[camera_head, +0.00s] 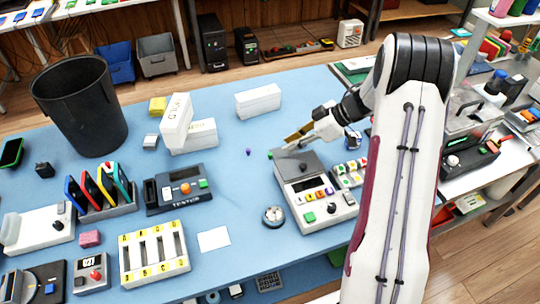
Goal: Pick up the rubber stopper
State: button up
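A small purple piece (248,152) stands alone on the blue table mat; it may be the rubber stopper, but it is too small to be sure. My gripper (290,143) is to its right, over the back edge of a grey and white device (300,168) with coloured buttons. A small green piece (270,155) shows at that device's back left corner, close to the fingertips. The fingers are small and seen from the side, so I cannot tell if they are open or hold anything.
White boxes (258,101) stand behind the purple piece. A dark tester (179,189) is to its left, and a round metal item (273,216) lies in front. A black bin (80,105) stands at back left. The mat around the purple piece is clear.

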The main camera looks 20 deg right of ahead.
aim_at(270, 154)
jog(key=shift+x, duration=1.35)
jog(key=shift+x, duration=2.6)
jog(key=shift+r, duration=0.1)
jog(key=c, duration=0.4)
jog(key=shift+r, duration=0.1)
